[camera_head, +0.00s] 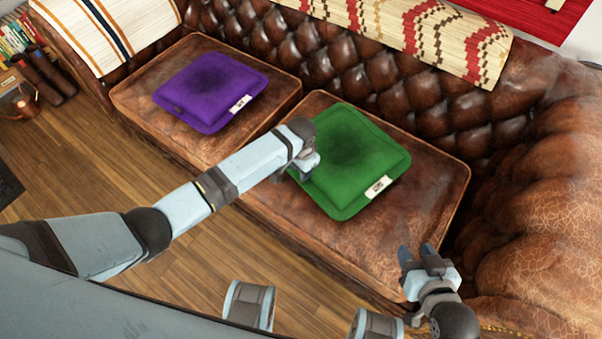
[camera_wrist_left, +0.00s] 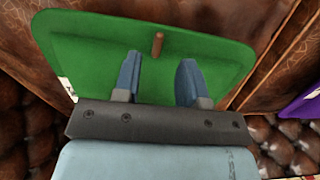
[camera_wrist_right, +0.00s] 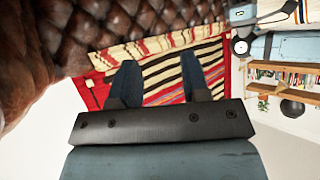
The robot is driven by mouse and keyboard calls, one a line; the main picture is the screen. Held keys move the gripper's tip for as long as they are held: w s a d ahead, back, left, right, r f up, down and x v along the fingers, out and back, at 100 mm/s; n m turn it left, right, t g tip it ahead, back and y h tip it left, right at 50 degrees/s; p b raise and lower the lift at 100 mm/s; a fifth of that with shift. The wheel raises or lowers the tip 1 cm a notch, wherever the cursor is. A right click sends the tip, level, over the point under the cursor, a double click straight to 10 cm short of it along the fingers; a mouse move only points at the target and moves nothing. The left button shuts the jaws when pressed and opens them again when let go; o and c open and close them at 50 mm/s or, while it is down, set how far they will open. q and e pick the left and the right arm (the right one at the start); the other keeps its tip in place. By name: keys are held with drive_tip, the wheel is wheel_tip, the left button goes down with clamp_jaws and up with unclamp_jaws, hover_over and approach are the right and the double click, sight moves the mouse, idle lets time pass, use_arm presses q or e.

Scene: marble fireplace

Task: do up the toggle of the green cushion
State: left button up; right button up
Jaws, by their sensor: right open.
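The green cushion (camera_head: 352,150) lies on the right seat of the brown leather sofa, with a white label (camera_head: 379,187) near its front right edge. In the left wrist view the green cushion (camera_wrist_left: 90,50) shows a small brown toggle (camera_wrist_left: 157,44) standing out from it. My left gripper (camera_wrist_left: 158,78) is open, its two blue fingers apart on either side of the line to the toggle; nothing is between them. In the head view its fingers (camera_head: 305,168) are partly hidden at the cushion's left edge. My right gripper (camera_head: 424,258) is open and empty over the seat's front right corner.
A purple cushion (camera_head: 209,88) with a white label lies on the left seat. The tufted backrest (camera_head: 345,62) rises behind, with striped throws (camera_head: 440,38) over it. The sofa's right arm (camera_head: 545,200) is close to my right gripper. Wooden floor (camera_head: 190,265) lies in front.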

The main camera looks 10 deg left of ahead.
use_arm(q)
wheel_tip(320, 180, up, 8)
drive_tip(key=p, duration=0.1)
use_arm(e)
drive_tip(key=shift+s+d+f+g, duration=0.2)
drive_tip(key=shift+f+g, duration=0.05)
drive_tip(key=shift+g, duration=0.05)
use_arm(q)
drive_tip(key=shift+f, duration=0.1)
